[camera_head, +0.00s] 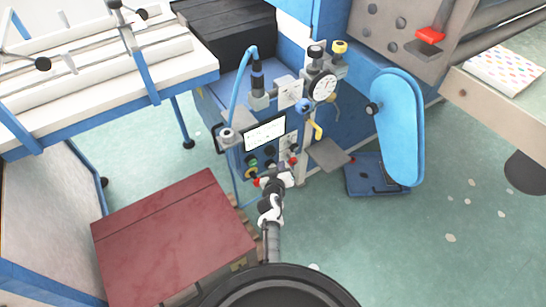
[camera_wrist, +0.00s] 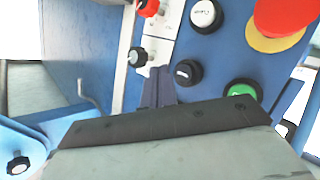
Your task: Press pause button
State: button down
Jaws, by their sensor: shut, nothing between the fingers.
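My gripper (camera_head: 276,181) is shut and empty, close in front of the blue machine's control panel. In the wrist view its fingers (camera_wrist: 158,88) are together at the panel's lower left. Just right of the fingertips is a black button (camera_wrist: 188,72) with a small label. Above it is a white-faced button (camera_wrist: 205,14), also labelled. A green button (camera_wrist: 242,90) lies to the right, partly hidden by my gripper body. I cannot read the labels well enough to tell which is pause. Contact between fingertips and any button cannot be made out.
A red emergency knob on a yellow ring (camera_wrist: 287,18) sits at upper right in the wrist view. Left of the fingers are a black knob (camera_wrist: 138,57) and a red knob (camera_wrist: 148,7). A display (camera_head: 265,133) is above the buttons. A red-topped box (camera_head: 173,240) stands left.

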aim_at(275, 154)
jog(key=shift+w+a+b, duration=0.55)
jog(key=shift+w+a, duration=0.2)
jog(key=shift+w, duration=0.35)
dwell(1.3)
jog(key=shift+w+a+b, duration=0.25)
jog(key=shift+b, duration=0.15)
jog(key=shift+w+a+b, duration=0.3)
jog(key=shift+w+b, duration=0.1)
jog(key=shift+w, duration=0.05)
dwell(0.7)
jog(key=shift+s+d+p, duration=0.4)
jog(key=shift+s+d, duration=0.15)
jog(key=shift+s, duration=0.25)
jog(key=s+d+p, duration=0.1)
jog(key=s, duration=0.1)
jog(key=s+d+p, duration=0.1)
jog(key=s+d, duration=0.1)
dwell(0.5)
